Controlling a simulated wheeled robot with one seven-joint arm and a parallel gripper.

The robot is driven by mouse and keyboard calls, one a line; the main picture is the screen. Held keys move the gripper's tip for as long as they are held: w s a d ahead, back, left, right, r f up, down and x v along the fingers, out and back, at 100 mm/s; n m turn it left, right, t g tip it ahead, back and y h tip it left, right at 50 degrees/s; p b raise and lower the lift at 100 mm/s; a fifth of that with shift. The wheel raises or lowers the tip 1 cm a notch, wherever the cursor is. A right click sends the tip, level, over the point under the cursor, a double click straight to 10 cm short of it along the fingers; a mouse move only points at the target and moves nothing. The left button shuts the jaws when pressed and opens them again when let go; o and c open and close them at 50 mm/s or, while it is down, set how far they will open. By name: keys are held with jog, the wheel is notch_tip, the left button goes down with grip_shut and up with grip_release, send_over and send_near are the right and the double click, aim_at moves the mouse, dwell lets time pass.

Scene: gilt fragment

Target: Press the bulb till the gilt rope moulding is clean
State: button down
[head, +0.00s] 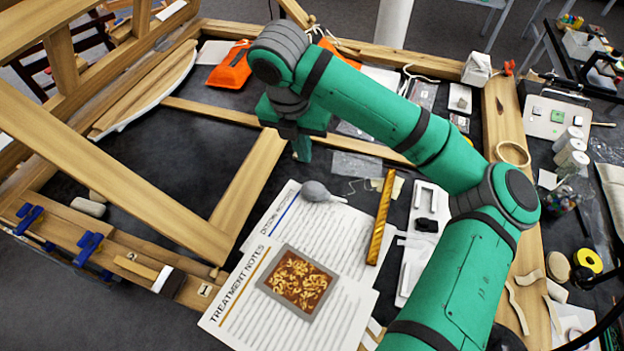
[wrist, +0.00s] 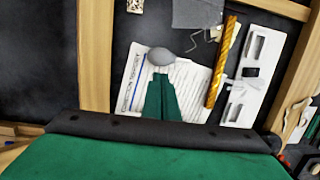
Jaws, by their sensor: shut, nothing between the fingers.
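The grey rubber bulb (head: 318,191) lies on the upper printed sheet, its thin nozzle pointing right. It also shows in the wrist view (wrist: 161,56), just beyond my fingertips. The gilt rope moulding (head: 381,217) is a twisted golden strip to the right of the bulb; in the wrist view the moulding (wrist: 222,62) lies to the right too. Dirt on it is too small to judge. My gripper (head: 303,155) is shut and empty, pointing down and apparently above the bulb. Its fingers (wrist: 161,80) hide part of the sheet; contact with the bulb does not show.
A framed ornate gilt panel (head: 297,283) lies on the treatment notes (head: 240,310). White foam pieces (head: 425,215) lie right of the moulding. Wooden frame bars (head: 250,180) surround the dark work area. Blue clamps (head: 88,247) hold the left edge.

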aim_at(312, 188)
jog(key=shift+f, duration=0.1)
jog(key=f, duration=0.4)
jog(key=w+d+f, duration=0.1)
jog(key=f, duration=0.4)
jog(key=w+f, duration=0.1)
jog(key=f, duration=0.3)
jog(key=shift+d+f, duration=0.3)
jog(key=shift+f, duration=0.05)
jog(key=shift+f, duration=1.05)
notch_tip(312, 188, up, 14)
jog(key=s+a, duration=0.1)
jog(key=s, duration=0.1)
jog(key=shift+a, duration=0.25)
